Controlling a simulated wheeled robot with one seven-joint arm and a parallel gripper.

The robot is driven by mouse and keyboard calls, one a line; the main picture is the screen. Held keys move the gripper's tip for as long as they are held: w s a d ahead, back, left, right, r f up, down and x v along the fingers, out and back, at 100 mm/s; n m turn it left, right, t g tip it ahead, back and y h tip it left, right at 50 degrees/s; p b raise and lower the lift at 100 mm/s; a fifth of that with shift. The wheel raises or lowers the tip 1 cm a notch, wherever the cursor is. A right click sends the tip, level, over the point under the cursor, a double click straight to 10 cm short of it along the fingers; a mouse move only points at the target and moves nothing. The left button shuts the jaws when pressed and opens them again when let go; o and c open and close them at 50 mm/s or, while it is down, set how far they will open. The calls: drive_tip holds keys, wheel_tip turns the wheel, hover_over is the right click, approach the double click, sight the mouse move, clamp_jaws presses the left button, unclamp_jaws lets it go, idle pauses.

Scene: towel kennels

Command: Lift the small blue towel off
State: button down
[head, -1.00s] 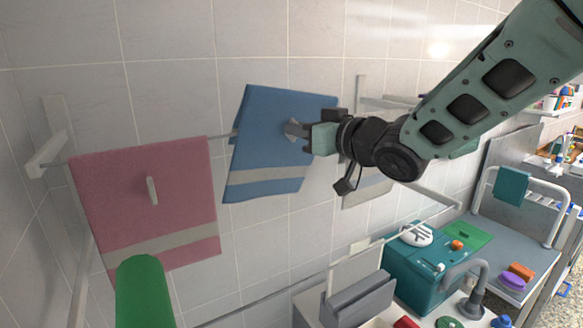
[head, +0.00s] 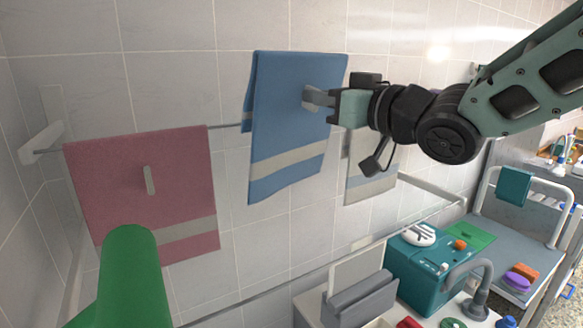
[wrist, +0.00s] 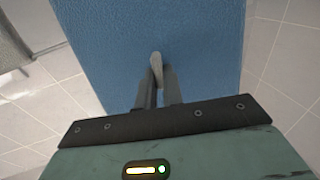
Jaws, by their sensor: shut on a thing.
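The blue towel (head: 292,130) with a grey stripe hangs from my gripper (head: 312,97) in the head view. Its folded top stands above the line of the rail (head: 228,125), and its lower part hangs in front of the wall. My gripper is shut on the towel's front face, near a pale tab that shows between the fingers in the wrist view. The towel (wrist: 150,45) fills the upper middle of the wrist view. Whether its back layer still touches the rail is hidden.
A pink towel (head: 140,190) with a grey stripe hangs on the rail at left. A grey towel (head: 371,185) hangs behind and right of the blue one. A green rounded object (head: 125,285) stands in front at lower left. A teal box (head: 420,275) stands at lower right.

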drive_tip(key=shift+s+d+f+b, duration=0.15)
drive_tip(key=shift+s+d, duration=0.35)
drive_tip(key=shift+s, duration=0.25)
drive_tip(key=shift+s+d+r+b, duration=0.1)
drive_tip(key=shift+s+d+b, duration=0.1)
drive_tip(key=shift+s+d, duration=0.5)
drive_tip(key=shift+s+d+f+b, duration=0.15)
drive_tip(key=shift+s+d, duration=0.2)
drive_tip(key=shift+s, duration=0.5)
drive_tip(key=shift+r, duration=0.1)
